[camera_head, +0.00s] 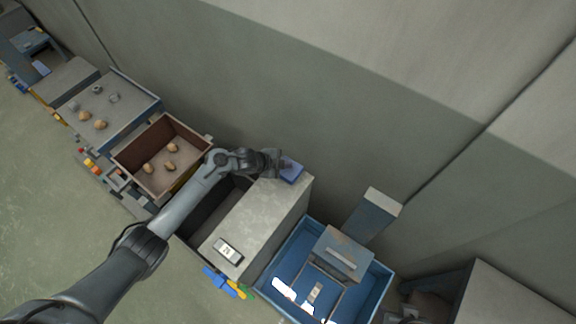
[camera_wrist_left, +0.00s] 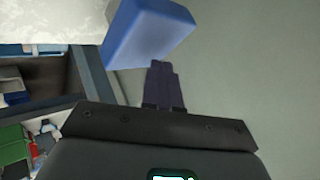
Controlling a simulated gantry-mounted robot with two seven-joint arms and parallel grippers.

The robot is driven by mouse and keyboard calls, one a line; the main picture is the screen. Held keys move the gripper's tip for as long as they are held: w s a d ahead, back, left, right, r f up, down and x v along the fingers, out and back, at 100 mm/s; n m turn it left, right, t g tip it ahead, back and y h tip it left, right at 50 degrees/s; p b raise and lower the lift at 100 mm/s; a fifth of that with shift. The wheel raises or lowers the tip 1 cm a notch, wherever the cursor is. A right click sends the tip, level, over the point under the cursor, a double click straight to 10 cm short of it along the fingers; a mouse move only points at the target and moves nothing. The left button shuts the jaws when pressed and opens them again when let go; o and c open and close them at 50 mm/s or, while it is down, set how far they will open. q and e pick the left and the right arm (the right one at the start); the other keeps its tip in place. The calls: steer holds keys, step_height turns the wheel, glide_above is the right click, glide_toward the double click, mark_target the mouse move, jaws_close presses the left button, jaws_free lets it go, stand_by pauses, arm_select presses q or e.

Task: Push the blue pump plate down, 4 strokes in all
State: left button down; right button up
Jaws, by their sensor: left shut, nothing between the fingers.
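The blue pump plate (camera_head: 292,171) is a small blue block at the back end of the grey bench top in the head view. In the left wrist view the blue plate (camera_wrist_left: 150,32) is large, at the top centre. My left gripper (camera_head: 277,162) is at the plate's left side, overlapping it in the head view. In the left wrist view its dark fingers (camera_wrist_left: 163,85) are together and empty, with their tips close to the plate's lower edge. I cannot tell whether they touch it. My right gripper is not in view.
The grey bench (camera_head: 262,215) carries a small white display (camera_head: 228,250) at its front end. A brown box (camera_head: 163,136) with several tan lumps stands to the left. A blue open-topped bin (camera_head: 273,272) stands to the right. A wall rises behind the row.

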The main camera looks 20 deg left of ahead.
mark_target(286, 170)
arm_select(q)
steer(key=shift+r, duration=0.15)
step_height(286, 170, up, 5)
steer(key=p, duration=0.4)
steer(key=shift+p, duration=0.3)
stand_by(2.2)
stand_by(0.4)
step_height(286, 170, up, 4)
steer(key=shift+f+p, duration=0.1)
steer(key=shift+p, duration=0.2)
steer(key=shift+w, duration=0.1)
